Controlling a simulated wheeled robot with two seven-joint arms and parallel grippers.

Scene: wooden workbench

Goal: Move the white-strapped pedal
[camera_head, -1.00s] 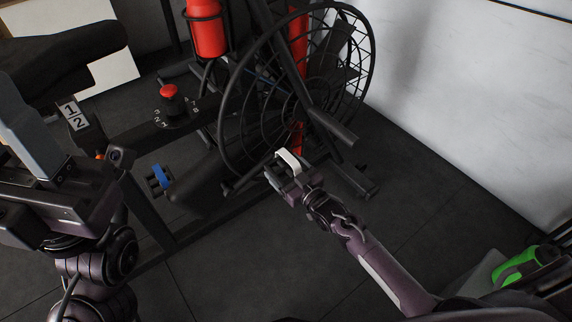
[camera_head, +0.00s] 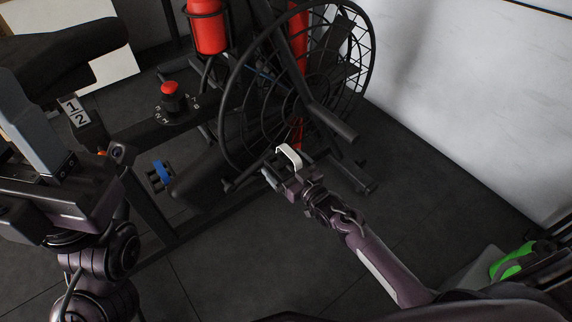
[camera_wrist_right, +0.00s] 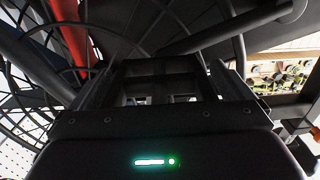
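The white-strapped pedal (camera_head: 290,154) is on the exercise bike, low in front of the fan wheel. Its white strap loops up just beyond my right gripper (camera_head: 272,178). The right gripper is at the pedal, with its fingers close around or beside the pedal body; the head view does not show a clear grip. In the right wrist view a dark framed block (camera_wrist_right: 168,75), possibly the pedal, fills the space between the dark finger parts. My left gripper (camera_head: 35,125) is raised at the left edge, away from the pedal; its finger gap is unclear.
A blue-strapped pedal (camera_head: 161,173) is on the bike's near side. The caged fan wheel (camera_head: 235,125), red bottle (camera_head: 207,28) and red knob (camera_head: 169,88) stand close by. A white wall (camera_head: 460,110) is at right. The floor at lower centre is clear.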

